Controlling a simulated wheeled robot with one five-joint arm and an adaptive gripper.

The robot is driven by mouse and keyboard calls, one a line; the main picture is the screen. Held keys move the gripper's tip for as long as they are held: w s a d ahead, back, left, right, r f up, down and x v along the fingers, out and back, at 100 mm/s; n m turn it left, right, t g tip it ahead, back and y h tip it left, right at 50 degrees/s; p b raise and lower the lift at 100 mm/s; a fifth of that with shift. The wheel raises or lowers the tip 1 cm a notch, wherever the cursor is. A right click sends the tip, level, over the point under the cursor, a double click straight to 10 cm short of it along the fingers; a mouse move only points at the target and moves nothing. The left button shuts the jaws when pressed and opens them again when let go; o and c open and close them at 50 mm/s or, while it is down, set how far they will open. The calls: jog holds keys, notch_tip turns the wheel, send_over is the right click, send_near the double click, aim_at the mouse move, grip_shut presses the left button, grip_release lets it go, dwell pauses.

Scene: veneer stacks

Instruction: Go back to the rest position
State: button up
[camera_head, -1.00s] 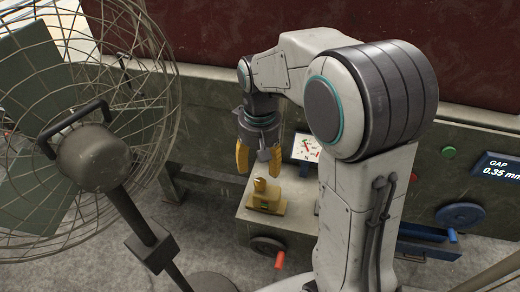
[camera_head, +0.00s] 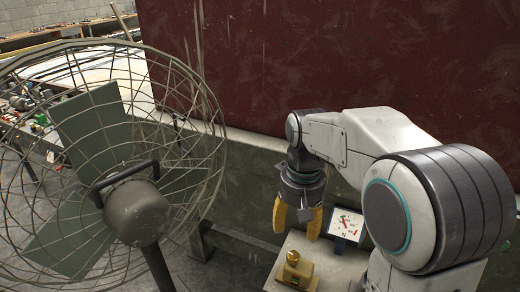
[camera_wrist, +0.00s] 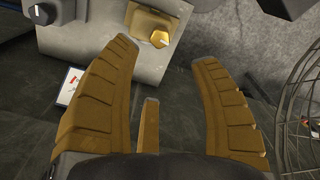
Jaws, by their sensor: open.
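My gripper (camera_head: 297,218) hangs from my bent arm with its yellow fingers pointing down. The fingers are spread apart with nothing between them. Below it, a small brass-coloured block with a round knob (camera_head: 295,271) sits on a grey machine ledge (camera_head: 325,262). In the wrist view the fingers frame an empty gap (camera_wrist: 165,85). There the brass knob (camera_wrist: 160,39) lies on the ledge beyond the fingertips, apart from them.
A large caged fan (camera_head: 135,205) stands close on the left; its cage also shows at the right edge of the wrist view (camera_wrist: 303,120). A dial card (camera_head: 346,225) stands right of my gripper. A dark red panel (camera_head: 330,70) rises behind. A cluttered bench (camera_head: 30,110) is at the far left.

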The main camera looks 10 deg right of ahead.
jog(key=f, duration=0.1)
jog(key=s+f, duration=0.1)
jog(key=f, duration=0.1)
jog(key=shift+s+f, duration=0.15)
jog(key=shift+f, duration=0.1)
jog(key=s+r+t, duration=0.2)
jog(key=s, duration=0.5)
jog(key=s+d+r+t, duration=0.1)
jog(key=s+t, duration=0.1)
jog(key=s, duration=0.6)
jog(key=shift+d+r, duration=0.25)
jog(key=shift+r, duration=0.1)
jog(key=shift+c, duration=0.3)
dwell(0.6)
